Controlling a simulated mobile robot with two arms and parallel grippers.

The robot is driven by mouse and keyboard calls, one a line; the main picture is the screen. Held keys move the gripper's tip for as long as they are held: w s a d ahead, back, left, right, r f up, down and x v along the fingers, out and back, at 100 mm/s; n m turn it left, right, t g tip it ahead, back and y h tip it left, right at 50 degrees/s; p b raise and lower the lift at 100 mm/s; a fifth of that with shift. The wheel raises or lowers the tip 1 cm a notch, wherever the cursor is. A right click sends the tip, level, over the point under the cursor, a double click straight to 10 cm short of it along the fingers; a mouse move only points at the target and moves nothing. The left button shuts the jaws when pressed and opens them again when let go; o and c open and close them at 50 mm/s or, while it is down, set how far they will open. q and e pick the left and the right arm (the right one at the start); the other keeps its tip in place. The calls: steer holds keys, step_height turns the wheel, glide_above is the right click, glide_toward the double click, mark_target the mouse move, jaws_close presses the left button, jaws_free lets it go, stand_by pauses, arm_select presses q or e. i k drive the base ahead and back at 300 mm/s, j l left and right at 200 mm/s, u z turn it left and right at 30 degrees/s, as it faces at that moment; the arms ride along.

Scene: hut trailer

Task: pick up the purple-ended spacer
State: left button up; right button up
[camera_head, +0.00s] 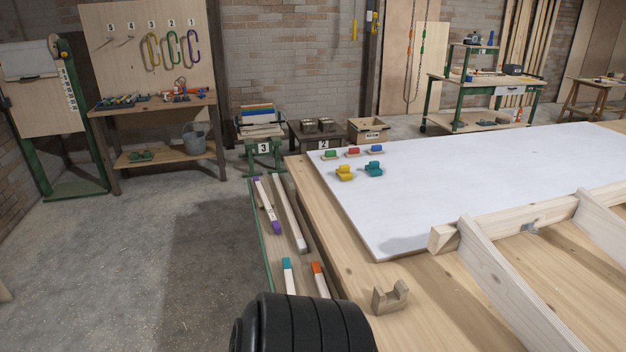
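The purple-ended spacer (266,203) is a pale wooden stick with a purple tip at each end. It lies on the low green-edged rack (258,232) along the left side of the wooden platform. A plain pale wooden bar lies close on its right. Neither of my grippers shows in the head view. A black rounded part, which looks like one of my arm links, covers the bottom centre and hides the near end of the rack.
A plain bar (289,214), a teal-ended spacer (287,275) and an orange-ended spacer (319,279) share the rack. A notched wooden block (390,297) and a large white panel (450,180) are on the platform. The floor (150,255) on the left is clear.

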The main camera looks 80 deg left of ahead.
mark_target(265, 202)
steer(key=u, duration=3)
steer(key=i+j+z, duration=0.35)
steer(key=i+j, duration=0.2)
steer(key=i+j+z, duration=0.4)
steer(key=j, duration=0.3)
steer(key=i+j+z, duration=0.15)
steer(key=i+j, duration=0.15)
steer(key=i+j+z, duration=0.2)
steer(key=j, duration=0.3)
steer(key=i+j+z, duration=0.2)
steer(key=j, duration=0.2)
steer(key=j+z, duration=0.15)
steer(key=j, duration=0.3)
